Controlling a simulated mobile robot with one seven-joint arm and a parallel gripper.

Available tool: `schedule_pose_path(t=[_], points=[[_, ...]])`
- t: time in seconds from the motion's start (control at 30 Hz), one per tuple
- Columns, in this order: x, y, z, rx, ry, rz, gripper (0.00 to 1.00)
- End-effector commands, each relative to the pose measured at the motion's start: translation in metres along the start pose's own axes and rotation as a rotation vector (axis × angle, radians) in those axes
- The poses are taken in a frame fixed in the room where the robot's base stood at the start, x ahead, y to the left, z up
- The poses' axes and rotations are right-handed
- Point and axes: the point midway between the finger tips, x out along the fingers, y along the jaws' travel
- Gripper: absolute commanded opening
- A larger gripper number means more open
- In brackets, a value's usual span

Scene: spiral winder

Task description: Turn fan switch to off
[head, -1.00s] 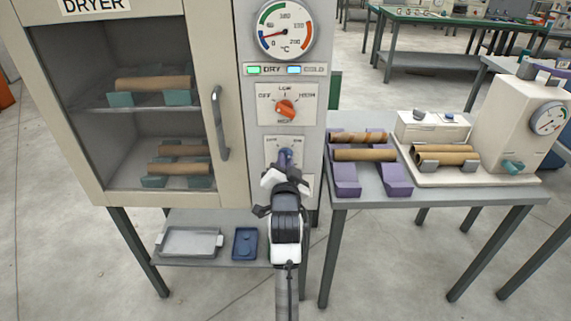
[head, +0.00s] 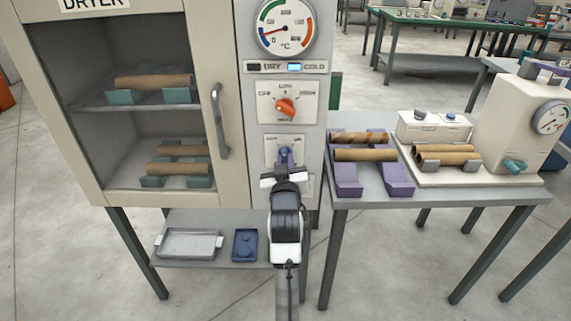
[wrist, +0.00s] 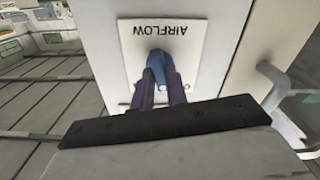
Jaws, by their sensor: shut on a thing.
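The fan switch is a blue knob (wrist: 158,62) on a white plate marked AIRFLOW (wrist: 185,27) in the wrist view, where the lettering appears upside down. In the head view the plate (head: 271,147) is on the dryer's control column, below the orange knob. My gripper (head: 285,158) is in front of it, and its dark fingers (wrist: 160,80) are closed on the blue knob in the wrist view. The fingers hide part of the knob and the plate's lower markings. The DRY lamp (head: 254,67) is dark, and the COLD lamp (head: 294,67) is lit blue.
The orange knob (head: 286,107) and round dial (head: 285,27) are above the switch. The dryer door handle (head: 220,122) stands out on the left. A side table (head: 440,199) with purple cradles (head: 346,182) and tubes is on the right.

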Motion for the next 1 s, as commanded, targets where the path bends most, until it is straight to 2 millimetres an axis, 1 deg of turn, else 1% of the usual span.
schedule_pose_path(t=[0.3, 0.5, 0.7, 1.0], points=[[0.0, -0.0002, 0.001, -0.266, -0.001, 0.0, 0.0], [-0.0001, -0.0006, 0.0009, -0.383, -0.001, 0.0, 0.0], [-0.0001, -0.0006, 0.0008, -0.452, -0.001, 0.0, 0.0], [-0.0001, -0.0006, 0.0007, -0.484, -0.001, 0.0, 0.0]])
